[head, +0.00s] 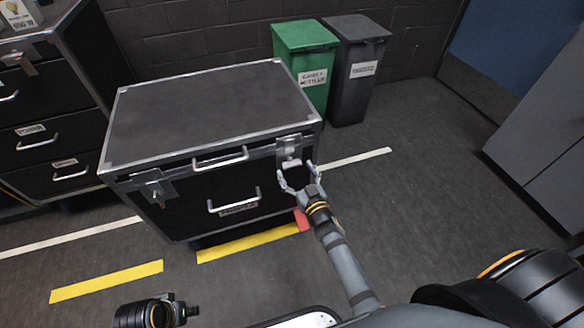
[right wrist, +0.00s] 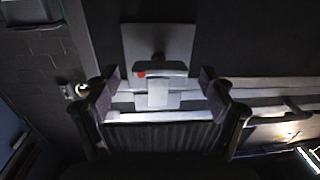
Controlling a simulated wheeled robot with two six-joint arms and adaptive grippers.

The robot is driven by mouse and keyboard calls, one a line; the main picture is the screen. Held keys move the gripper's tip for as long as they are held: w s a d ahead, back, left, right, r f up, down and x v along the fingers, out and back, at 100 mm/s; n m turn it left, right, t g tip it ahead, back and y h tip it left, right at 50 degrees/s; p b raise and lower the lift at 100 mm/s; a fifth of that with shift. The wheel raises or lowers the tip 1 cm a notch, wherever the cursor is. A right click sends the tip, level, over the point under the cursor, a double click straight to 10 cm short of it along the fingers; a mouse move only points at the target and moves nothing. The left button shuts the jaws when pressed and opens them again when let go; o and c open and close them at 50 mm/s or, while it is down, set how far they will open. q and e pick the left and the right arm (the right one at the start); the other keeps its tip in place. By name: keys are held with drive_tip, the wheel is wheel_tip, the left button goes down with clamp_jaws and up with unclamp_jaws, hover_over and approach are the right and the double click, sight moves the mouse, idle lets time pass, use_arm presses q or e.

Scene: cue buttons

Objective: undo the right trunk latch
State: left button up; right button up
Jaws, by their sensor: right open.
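The black trunk (head: 205,110) with silver edges stands on the floor, its lid down. Its right latch (head: 289,149) is a pale metal plate at the front's upper right. My right gripper (head: 297,178) is open just in front of and below this latch. In the right wrist view, the latch (right wrist: 158,45) lies ahead between the spread fingers of the right gripper (right wrist: 158,88), with a small tab and a red spot on it. No finger visibly holds the latch. The left latch (head: 155,190) is at the front's left.
A black drawer cabinet (head: 40,120) stands left of the trunk. A green bin (head: 305,62) and a grey bin (head: 355,65) stand behind it at the right. Two handles are on the trunk's front. Floor to the right is clear.

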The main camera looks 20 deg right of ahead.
sight(291, 163)
drive_tip(key=shift+w+a, duration=0.15)
drive_tip(key=shift+w, duration=1.05)
drive_tip(key=shift+c, duration=0.3)
